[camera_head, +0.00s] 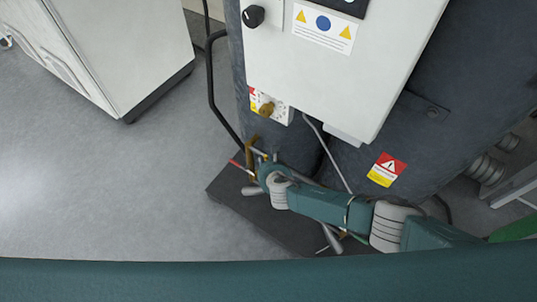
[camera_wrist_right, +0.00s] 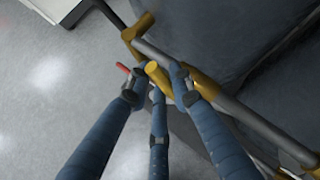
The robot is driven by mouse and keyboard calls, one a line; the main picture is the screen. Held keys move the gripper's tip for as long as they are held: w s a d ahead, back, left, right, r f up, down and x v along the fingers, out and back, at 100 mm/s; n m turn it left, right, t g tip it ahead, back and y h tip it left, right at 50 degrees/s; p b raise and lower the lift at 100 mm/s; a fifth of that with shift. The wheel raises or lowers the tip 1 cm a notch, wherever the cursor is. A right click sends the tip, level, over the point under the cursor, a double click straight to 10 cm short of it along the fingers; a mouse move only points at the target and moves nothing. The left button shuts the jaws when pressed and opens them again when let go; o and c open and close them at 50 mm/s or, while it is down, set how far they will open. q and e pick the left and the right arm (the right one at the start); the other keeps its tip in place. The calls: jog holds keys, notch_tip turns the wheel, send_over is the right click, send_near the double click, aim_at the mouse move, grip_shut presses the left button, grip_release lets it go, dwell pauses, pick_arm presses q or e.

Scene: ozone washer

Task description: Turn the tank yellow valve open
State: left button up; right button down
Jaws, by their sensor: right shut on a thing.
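My right gripper (camera_head: 256,166) reaches in from the right, low beside the dark tank. In the wrist view, the blue fingers of this gripper (camera_wrist_right: 157,86) are closed around a yellow valve part (camera_wrist_right: 155,70), whose rounded end shows between the fingertips. This part joins a yellow fitting on a grey pipe (camera_wrist_right: 165,58), partly hidden by the fingers. A yellow elbow (camera_wrist_right: 137,27) sits at the pipe's upper end. In the head view, yellow piping (camera_head: 250,150) shows just above the gripper. How far the valve is turned cannot be told. My left gripper is not in view.
The dark tank (camera_head: 430,152) stands on a dark base (camera_head: 232,198). A white control box (camera_head: 350,75) and a small panel with a yellow-brown knob (camera_head: 266,109) are above the gripper. A white cabinet (camera_head: 130,50) stands at the upper left. The grey floor between is clear.

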jog(key=shift+w+a+f+n+g+h+p, duration=0.25)
jog(key=shift+w+a+n+g+h+p, duration=0.15)
jog(key=shift+g+h+p, duration=0.3)
jog(key=c, duration=1.5)
grip_release()
jog(key=shift+s, duration=0.1)
jog(key=shift+v, duration=5.9)
jog(key=shift+c, duration=0.2)
